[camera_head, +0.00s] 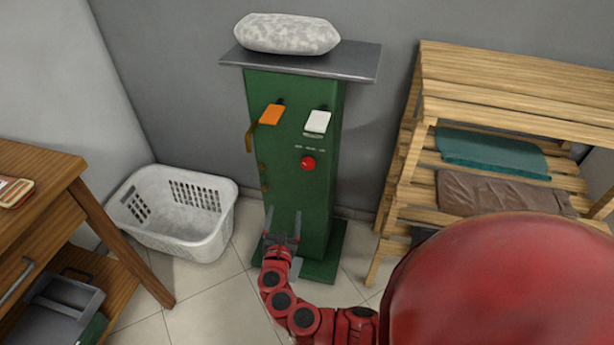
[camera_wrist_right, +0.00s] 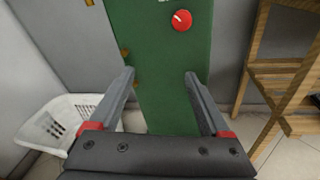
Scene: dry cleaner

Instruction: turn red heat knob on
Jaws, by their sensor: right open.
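The red heat knob (camera_head: 308,163) is a small round dial on the front of a green pedestal machine (camera_head: 290,205). Small markings sit just above it. In the right wrist view the knob (camera_wrist_right: 182,20) shows near the top, with a white pointer mark on it. My right gripper (camera_head: 283,222) is open and empty, in front of the pedestal's lower part, below and left of the knob. Its two fingers also show in the right wrist view (camera_wrist_right: 160,78), spread wide with the green panel beyond them. The knob is clear of the fingers. My left gripper is not in view.
An orange switch (camera_head: 272,114) and a white switch (camera_head: 318,121) sit above the knob. A metal top (camera_head: 350,62) carries a grey-white padded bundle (camera_head: 287,34). A white laundry basket (camera_head: 180,238) stands left, a wooden rack (camera_head: 480,105) right, a wooden desk (camera_head: 45,165) far left.

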